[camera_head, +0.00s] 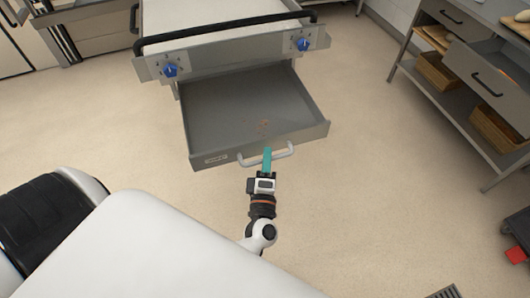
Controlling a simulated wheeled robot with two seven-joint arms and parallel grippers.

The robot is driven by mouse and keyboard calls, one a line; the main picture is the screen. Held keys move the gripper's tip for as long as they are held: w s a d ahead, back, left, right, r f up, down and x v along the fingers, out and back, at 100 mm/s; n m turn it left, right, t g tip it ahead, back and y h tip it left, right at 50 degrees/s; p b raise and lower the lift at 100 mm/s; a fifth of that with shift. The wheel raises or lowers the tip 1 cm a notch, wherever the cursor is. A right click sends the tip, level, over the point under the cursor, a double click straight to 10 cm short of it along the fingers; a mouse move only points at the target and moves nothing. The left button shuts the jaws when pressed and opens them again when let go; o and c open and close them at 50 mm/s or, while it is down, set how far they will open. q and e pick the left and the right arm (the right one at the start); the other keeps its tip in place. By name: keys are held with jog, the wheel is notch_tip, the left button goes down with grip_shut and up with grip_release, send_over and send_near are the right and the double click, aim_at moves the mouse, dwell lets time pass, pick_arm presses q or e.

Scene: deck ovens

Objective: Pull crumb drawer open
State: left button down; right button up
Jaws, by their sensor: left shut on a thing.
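The crumb drawer (225,108) is a grey metal tray pulled out from under the oven unit, its inside open to view. My right gripper is not in view.
The oven unit above the drawer has a black front bar (220,33) and two blue knobs (169,71). A steel table with drawers and baskets (437,72) stands at the right. Beige floor around the drawer is clear. A red object (516,255) shows at the right edge.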

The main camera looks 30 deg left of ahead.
pick_arm(q)
jog(key=c, duration=1.5)
grip_release()
jog(key=shift+o, duration=0.2)
jog(key=v, duration=1.2)
jog(key=shift+b, duration=0.45)
